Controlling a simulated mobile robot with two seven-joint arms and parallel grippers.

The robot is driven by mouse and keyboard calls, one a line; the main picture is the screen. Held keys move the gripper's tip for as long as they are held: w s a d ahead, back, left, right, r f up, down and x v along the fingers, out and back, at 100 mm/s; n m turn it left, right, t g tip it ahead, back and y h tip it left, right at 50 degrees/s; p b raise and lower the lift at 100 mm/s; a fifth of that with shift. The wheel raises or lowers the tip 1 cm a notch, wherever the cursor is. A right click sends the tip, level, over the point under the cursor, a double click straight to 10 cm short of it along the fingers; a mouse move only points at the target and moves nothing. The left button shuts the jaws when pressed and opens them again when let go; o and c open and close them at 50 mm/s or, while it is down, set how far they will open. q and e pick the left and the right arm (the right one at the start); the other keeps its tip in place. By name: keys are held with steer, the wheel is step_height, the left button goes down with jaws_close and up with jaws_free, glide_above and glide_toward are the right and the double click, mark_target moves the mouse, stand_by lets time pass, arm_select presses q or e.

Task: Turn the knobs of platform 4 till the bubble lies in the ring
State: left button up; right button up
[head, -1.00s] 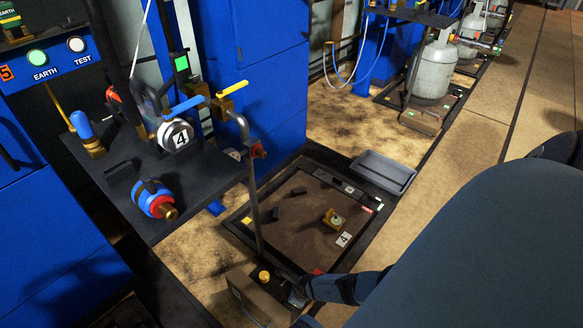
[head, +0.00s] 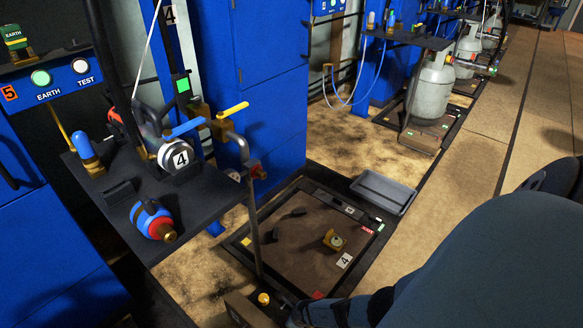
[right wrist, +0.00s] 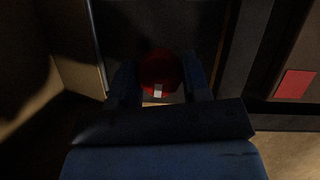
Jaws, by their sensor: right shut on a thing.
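Platform 4 (head: 285,255) is a low brown plate in a dark frame on the floor in the head view, with a "4" label near its right corner. On it sits a small brass-yellow level (head: 333,240) with a pale round vial. The bubble and ring are too small to tell apart. A yellow knob (head: 263,298) stands near the platform's front left corner. In the right wrist view my right gripper (right wrist: 158,88) is shut on a red knob (right wrist: 158,68) with a small white mark, one finger on each side. My left gripper is not in view.
A grey tray (head: 383,191) lies beside the platform's far right edge. A dark shelf (head: 115,215) with valves and a blue-red fitting overhangs at left. Blue cabinets (head: 270,80) stand behind. Open floor (head: 480,150) runs along the right.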

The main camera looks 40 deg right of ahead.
steer(key=shift+r+m+p, duration=0.2)
steer(key=shift+m+p, duration=0.1)
steer(key=shift+m, duration=0.1)
steer(key=shift+a+f+m+h+p, duration=0.1)
steer(key=shift+m+h+p, duration=0.3)
steer(key=shift+m, duration=0.5)
steer(key=shift+f+m+h, duration=0.1)
steer(key=shift+m+h, duration=0.5)
steer(key=shift+m, duration=0.5)
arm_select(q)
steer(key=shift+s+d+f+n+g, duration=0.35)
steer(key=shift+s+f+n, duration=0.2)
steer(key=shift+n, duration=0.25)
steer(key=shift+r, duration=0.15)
